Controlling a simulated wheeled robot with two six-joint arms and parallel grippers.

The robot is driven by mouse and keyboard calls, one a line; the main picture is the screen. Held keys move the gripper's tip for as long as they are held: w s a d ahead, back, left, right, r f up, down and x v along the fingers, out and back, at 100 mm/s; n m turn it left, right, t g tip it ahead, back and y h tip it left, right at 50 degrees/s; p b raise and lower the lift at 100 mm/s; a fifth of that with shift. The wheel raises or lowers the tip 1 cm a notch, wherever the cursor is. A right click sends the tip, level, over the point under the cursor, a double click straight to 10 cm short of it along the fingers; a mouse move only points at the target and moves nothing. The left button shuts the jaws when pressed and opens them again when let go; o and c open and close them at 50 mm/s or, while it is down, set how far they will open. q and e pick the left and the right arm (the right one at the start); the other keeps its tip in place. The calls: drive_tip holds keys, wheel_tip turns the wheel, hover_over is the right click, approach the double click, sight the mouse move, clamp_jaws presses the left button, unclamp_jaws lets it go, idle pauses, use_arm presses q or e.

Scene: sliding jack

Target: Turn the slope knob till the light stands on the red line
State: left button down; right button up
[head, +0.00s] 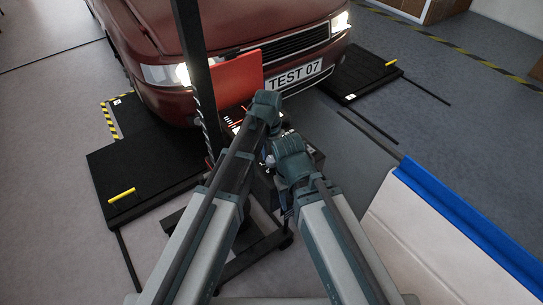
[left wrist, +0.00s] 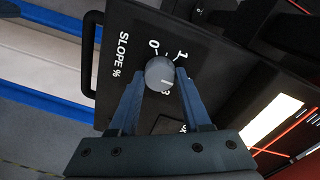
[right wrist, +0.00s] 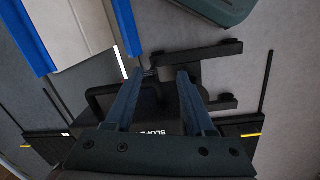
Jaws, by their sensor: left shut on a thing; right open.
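The slope knob (left wrist: 159,73) is a grey round knob with a white pointer mark, on a dark panel (left wrist: 120,88) lettered "SLOPE %" with a numbered scale. In the left wrist view my left gripper (left wrist: 157,84) is shut on it, one finger on each side. The pointer lies toward the lower right of that picture, near the partly hidden 3. My right gripper (right wrist: 157,82) is open and empty, with a dark box (right wrist: 160,112) lettered "SLOPE" beyond its fingers. Red lines (left wrist: 285,138) and a bright patch (left wrist: 272,118) show beside the panel; I cannot tell where the light stands on a line.
A red van (head: 240,25) with lit headlamps and a "TEST 07" plate stands in front. A red board (head: 236,78) and a dark upright post (head: 195,70) stand before it. Black floor plates (head: 150,160) lie on both sides. A white and blue block (head: 450,215) is at right.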

use_arm(q)
drive_tip(key=shift+m, duration=0.3)
drive_tip(key=m, duration=0.4)
drive_tip(key=shift+m, duration=0.4)
drive_tip(key=m, duration=0.5)
drive_tip(key=shift+d+m+y, duration=0.1)
drive_tip(key=shift+m+y, duration=0.2)
drive_tip(key=shift+m, duration=0.4)
drive_tip(key=shift+c, duration=1.8)
unclamp_jaws()
drive_tip(key=shift+r, duration=0.15)
